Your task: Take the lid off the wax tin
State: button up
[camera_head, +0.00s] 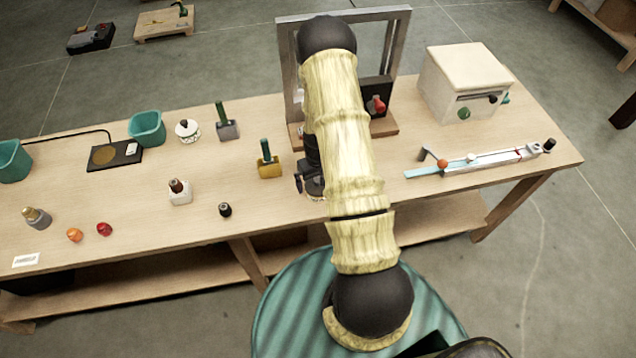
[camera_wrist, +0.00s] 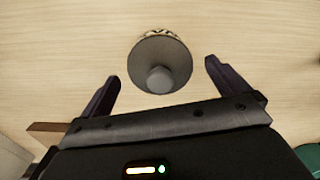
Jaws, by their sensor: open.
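A round tin (camera_wrist: 160,33) with a patterned side stands on the wooden table in the wrist view. My gripper (camera_wrist: 161,72) is open, with one dark finger to each side of the lid and clear gaps between. In the head view my gripper (camera_head: 308,172) is over the table's front part, partly hidden by my arm. The tin's pale edge (camera_head: 315,196) shows just below it. A similar round white tin with a knob (camera_head: 187,129) stands farther left.
A metal frame (camera_head: 290,70) on a wooden base stands just behind my gripper. A yellow block with a green handle (camera_head: 268,167) and a small dark knob (camera_head: 225,209) are to the left. A white box (camera_head: 465,85) and a slide rail (camera_head: 480,160) are to the right.

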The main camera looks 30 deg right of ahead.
aim_at(317, 179)
jog(key=c, duration=1.1)
jog(key=shift+o, duration=0.2)
jog(key=shift+r, duration=0.15)
notch_tip(317, 179, up, 10)
jog(key=b, duration=0.3)
jog(key=shift+f, duration=0.2)
